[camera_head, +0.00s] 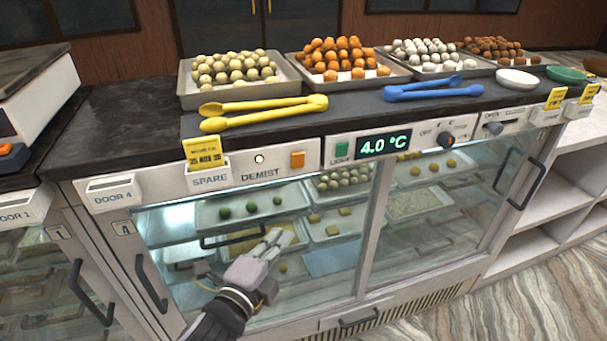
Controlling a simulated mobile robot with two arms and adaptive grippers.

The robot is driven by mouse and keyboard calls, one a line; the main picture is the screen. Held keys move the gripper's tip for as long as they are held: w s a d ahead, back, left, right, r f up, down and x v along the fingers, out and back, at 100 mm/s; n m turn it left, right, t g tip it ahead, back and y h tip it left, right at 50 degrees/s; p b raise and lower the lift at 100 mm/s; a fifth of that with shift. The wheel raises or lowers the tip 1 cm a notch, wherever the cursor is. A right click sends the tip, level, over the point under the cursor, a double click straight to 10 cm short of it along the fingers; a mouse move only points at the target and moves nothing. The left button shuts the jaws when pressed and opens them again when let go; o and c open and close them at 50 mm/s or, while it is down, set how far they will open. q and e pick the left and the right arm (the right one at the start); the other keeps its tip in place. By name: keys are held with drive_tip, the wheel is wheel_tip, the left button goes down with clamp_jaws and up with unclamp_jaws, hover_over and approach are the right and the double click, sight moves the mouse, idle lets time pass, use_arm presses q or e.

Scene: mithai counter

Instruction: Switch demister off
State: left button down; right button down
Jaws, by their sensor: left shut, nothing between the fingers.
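The counter's front panel carries a "DEMIST" label (260,175). I cannot tell the switch's position. My left gripper (278,238) is shut and empty. It is in front of the glass door, below the DEMIST label and apart from the switch in the picture. My right gripper is not in view.
A green switch (342,149) and a "4.0 °C" display (384,145) are to the right. A "SPARE" holder (209,179) is to the left. Yellow tongs (264,112) and blue tongs (433,91) lie on the dark top before trays of sweets. Door handles (151,284) project from the front.

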sight(303, 169)
use_arm(q)
drive_tip(key=s+d+r+m+t+h, duration=0.1)
drive_tip(key=s+r, duration=0.4)
drive_tip(key=r, duration=0.5)
drive_tip(key=shift+s+d+m+t+h, duration=0.2)
drive_tip(key=shift+m+t+h, duration=0.3)
drive_tip(key=shift+m, duration=0.5)
drive_tip(key=shift+w+r, duration=0.1)
drive_tip(key=shift+w, duration=0.05)
drive_tip(key=shift+w+a+p+x, duration=0.2)
drive_tip(key=shift+a+p+x, duration=0.3)
drive_tip(key=shift+x, duration=1.65)
drive_tip(key=shift+w+a+p+x, duration=0.25)
drive_tip(key=shift+p+x, duration=0.3)
drive_tip(key=shift+x, duration=1.55)
drive_tip(key=shift+w+a+p+x, duration=0.15)
drive_tip(key=shift+a+p+x, duration=0.35)
drive_tip(key=shift+x, duration=1.65)
drive_tip(key=shift+d, duration=0.1)
